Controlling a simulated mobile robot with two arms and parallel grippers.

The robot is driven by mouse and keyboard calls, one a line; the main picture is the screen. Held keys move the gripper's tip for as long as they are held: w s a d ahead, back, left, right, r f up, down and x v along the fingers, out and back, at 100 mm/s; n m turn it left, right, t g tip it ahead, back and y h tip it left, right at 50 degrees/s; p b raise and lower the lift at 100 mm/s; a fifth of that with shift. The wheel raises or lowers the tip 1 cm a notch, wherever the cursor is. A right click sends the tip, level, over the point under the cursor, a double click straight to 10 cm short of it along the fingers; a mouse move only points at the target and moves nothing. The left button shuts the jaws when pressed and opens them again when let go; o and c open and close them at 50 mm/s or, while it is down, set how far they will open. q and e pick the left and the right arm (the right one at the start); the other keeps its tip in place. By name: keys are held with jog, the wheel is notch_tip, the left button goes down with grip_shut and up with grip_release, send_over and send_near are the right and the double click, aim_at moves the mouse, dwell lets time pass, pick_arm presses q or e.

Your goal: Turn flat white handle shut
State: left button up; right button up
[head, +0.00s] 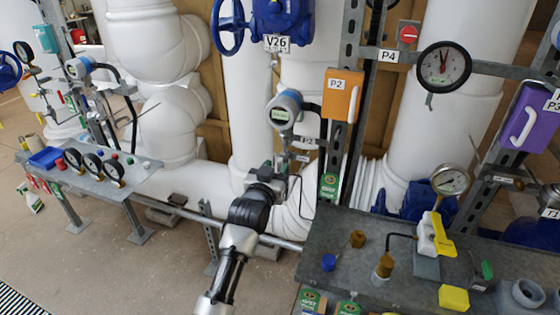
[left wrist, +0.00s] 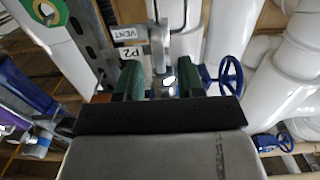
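My left gripper (head: 275,168) reaches up from the bottom middle of the head view to the small valve fitting (head: 284,143) under the round grey gauge. In the left wrist view its two green fingers (left wrist: 162,82) stand apart, so it is open. A small white piece, likely the flat white handle (left wrist: 168,81), shows between the fingers, in front of a grey vertical fitting. I cannot tell whether either finger touches it. In the head view the gripper hides most of it. My right gripper is not in view.
A P2 orange box (head: 341,95) is right of the gauge (head: 284,109). A blue handwheel (head: 230,27) is above; one also shows in the wrist view (left wrist: 230,76). Open floor (head: 110,270) lies left.

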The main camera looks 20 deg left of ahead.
aim_at(279, 165)
pick_arm(q)
jog(key=shift+w+d, duration=0.1)
jog(key=shift+w, duration=1.55)
grip_shut()
